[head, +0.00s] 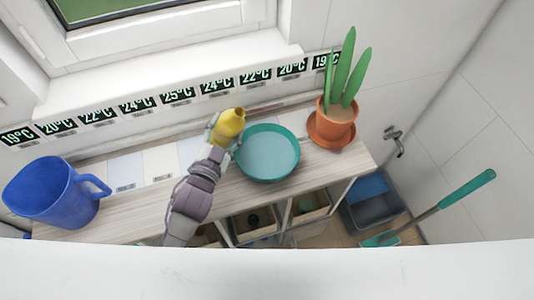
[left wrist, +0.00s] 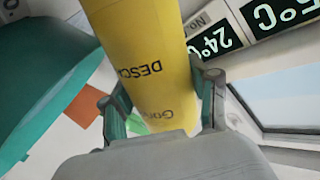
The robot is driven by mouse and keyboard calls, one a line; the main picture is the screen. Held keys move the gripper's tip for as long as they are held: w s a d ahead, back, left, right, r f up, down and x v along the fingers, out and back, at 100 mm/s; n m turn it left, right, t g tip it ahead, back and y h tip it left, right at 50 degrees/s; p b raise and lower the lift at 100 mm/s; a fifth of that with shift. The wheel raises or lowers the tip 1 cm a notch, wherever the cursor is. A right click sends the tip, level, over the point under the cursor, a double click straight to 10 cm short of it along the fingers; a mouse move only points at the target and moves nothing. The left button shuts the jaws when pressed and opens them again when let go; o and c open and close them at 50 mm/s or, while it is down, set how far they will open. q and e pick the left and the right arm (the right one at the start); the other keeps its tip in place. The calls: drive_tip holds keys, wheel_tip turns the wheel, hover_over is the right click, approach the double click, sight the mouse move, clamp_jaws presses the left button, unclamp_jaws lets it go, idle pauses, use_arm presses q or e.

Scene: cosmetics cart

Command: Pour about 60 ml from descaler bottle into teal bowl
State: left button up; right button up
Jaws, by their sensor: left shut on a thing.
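The yellow descaler bottle (head: 231,123) is in my left gripper (head: 217,135), just left of and behind the teal bowl (head: 240,165). In the left wrist view the bottle (left wrist: 145,60) shows dark lettering and stands between the two fingers of the gripper (left wrist: 162,98), which are shut on it. The bottle's top end shows in the head view; its exact tilt is hard to tell. No stream is visible. The bowl sits on the wooden cart top with a pale blue-grey inside; I cannot tell whether this is liquid. The bowl's teal wall (left wrist: 45,80) fills the left of the wrist view.
A blue jug (head: 50,192) stands at the left end of the cart top. A potted plant in a terracotta pot (head: 336,125) stands right of the bowl. Temperature labels (head: 178,96) line the window ledge behind. A teal-handled brush (head: 467,188) is at the right.

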use_arm(q)
drive_tip(key=shift+d+m, duration=0.15)
drive_tip(key=shift+m, duration=0.15)
drive_tip(key=shift+d+f+m+b, duration=0.15)
drive_tip(key=shift+m+b, duration=0.2)
drive_tip(key=shift+m, duration=0.25)
drive_tip(key=shift+f+m+b, duration=0.25)
drive_tip(key=shift+m+b, duration=0.05)
drive_tip(key=shift+m, duration=0.3)
drive_tip(key=shift+w+a+r+m, duration=0.1)
drive_tip(key=shift+a+r+m, duration=0.3)
drive_tip(key=shift+m, duration=0.2)
drive_tip(key=shift+a+r+m+y+p, duration=0.15)
drive_tip(key=shift+a+m+p, duration=0.1)
drive_tip(key=shift+m, duration=0.35)
drive_tip(key=shift+a+r+m+y+p, duration=0.1)
drive_tip(key=shift+r+m+y+p, duration=0.1)
drive_tip(key=shift+m, duration=0.4)
drive_tip(key=shift+f+m+b, duration=0.3)
drive_tip(key=shift+f+b, duration=0.15)
drive_tip(key=shift+f, duration=0.1)
drive_tip(key=shift+w+a+f+m, duration=0.1)
drive_tip(key=shift+f+m, duration=0.15)
drive_tip(key=shift+m, duration=0.15)
drive_tip(key=shift+r, duration=0.3)
drive_tip(key=shift+d+m, duration=0.2)
drive_tip(key=shift+m, duration=0.1)
